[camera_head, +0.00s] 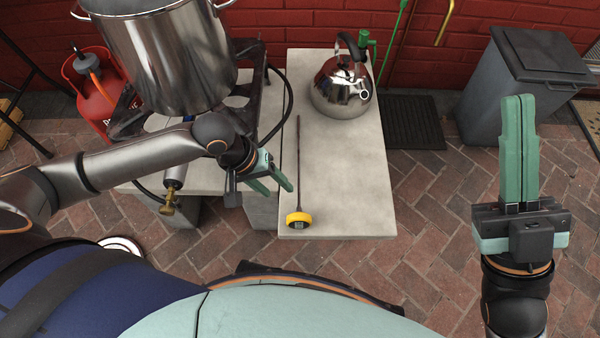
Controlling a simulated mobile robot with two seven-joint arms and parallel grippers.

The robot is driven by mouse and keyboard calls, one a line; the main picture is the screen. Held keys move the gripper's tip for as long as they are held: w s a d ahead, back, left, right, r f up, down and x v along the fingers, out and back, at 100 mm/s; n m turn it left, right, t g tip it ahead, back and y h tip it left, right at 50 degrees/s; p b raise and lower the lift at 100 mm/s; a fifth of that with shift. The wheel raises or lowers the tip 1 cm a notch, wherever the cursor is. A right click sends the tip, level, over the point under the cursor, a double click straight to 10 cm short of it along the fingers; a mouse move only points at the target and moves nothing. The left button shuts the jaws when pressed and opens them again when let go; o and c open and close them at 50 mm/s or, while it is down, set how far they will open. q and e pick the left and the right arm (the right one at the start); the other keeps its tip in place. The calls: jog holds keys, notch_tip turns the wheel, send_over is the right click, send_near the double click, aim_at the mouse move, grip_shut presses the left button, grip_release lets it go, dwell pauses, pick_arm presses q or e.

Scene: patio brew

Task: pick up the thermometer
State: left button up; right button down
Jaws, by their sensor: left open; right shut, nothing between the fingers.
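The thermometer (299,219) lies on the light stone tabletop (350,190) near its front left corner. It has a round yellow head at the near end and a long thin dark probe pointing to the back. My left gripper (280,188) is open and empty, just left of the probe and apart from the yellow head. My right gripper (519,105) is shut and empty, held up over the brick paving at the right, well away from the thermometer.
A steel kettle (342,92) stands at the back of the tabletop. A large steel pot (170,60) sits on a burner at the left, close to my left arm. A grey bin (530,85) stands at the right. The tabletop's front right is clear.

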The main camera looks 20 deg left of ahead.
pick_arm(q)
jog(key=b, duration=0.3)
send_over(298, 206)
jog(key=a, duration=0.3)
jog(key=f, duration=0.4)
jog(key=s+f, duration=0.1)
jog(key=shift+d+f, duration=0.25)
jog(key=shift+f, duration=0.15)
jog(key=b+x, duration=0.3)
jog(key=x, duration=0.2)
jog(key=shift+w+d+f, duration=0.1)
pick_arm(e)
notch_tip(298, 206, down, 8)
jog(key=shift+w+a+r+g, duration=0.2)
jog(key=shift+a+g, duration=0.1)
jog(key=shift+a, duration=0.1)
pick_arm(q)
grip_shut()
pick_arm(e)
jog(key=shift+m, duration=0.3)
